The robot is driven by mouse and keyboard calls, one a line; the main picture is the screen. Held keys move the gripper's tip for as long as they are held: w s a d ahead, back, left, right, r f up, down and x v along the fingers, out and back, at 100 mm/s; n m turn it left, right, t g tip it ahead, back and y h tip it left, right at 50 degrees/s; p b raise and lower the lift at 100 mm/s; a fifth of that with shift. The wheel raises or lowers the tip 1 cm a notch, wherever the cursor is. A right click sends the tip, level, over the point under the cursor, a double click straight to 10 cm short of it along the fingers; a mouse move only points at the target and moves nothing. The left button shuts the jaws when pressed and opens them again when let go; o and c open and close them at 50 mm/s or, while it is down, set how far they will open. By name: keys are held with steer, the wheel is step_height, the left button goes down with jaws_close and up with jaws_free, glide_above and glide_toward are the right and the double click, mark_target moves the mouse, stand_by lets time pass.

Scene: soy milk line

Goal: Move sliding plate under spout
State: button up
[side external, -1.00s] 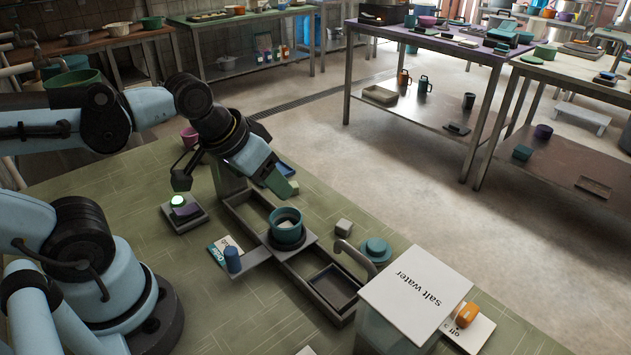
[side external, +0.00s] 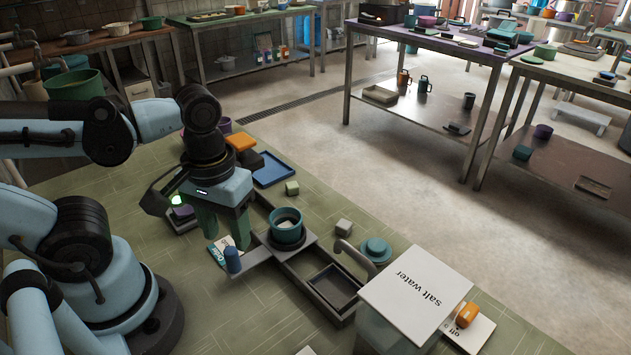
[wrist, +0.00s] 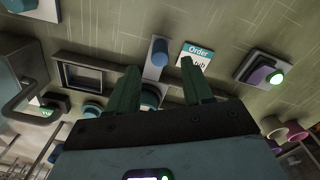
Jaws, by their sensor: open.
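The grey sliding plate (side external: 258,256) sits across a dark rail frame (side external: 330,306). It carries a teal cup (side external: 287,228) and has an upright blue knob (side external: 232,260) at its near left end. The curved grey spout (side external: 352,253) is to the right of the cup, beside the salt water tank (side external: 408,285); the cup is not under it. My gripper (side external: 224,233) is open and empty, its green fingers pointing down just behind the knob. In the wrist view, the knob (wrist: 160,52) shows beyond the gap between the fingertips (wrist: 158,68), and the cup is partly hidden by the fingers.
An order card (side external: 217,254) lies by the fingers. A device with a glowing green button (side external: 177,200) stands left of my gripper. A blue tray (side external: 273,170) lies behind.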

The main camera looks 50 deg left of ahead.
mark_target(231, 250)
steer(key=shift+f, duration=3.1)
jaws_close()
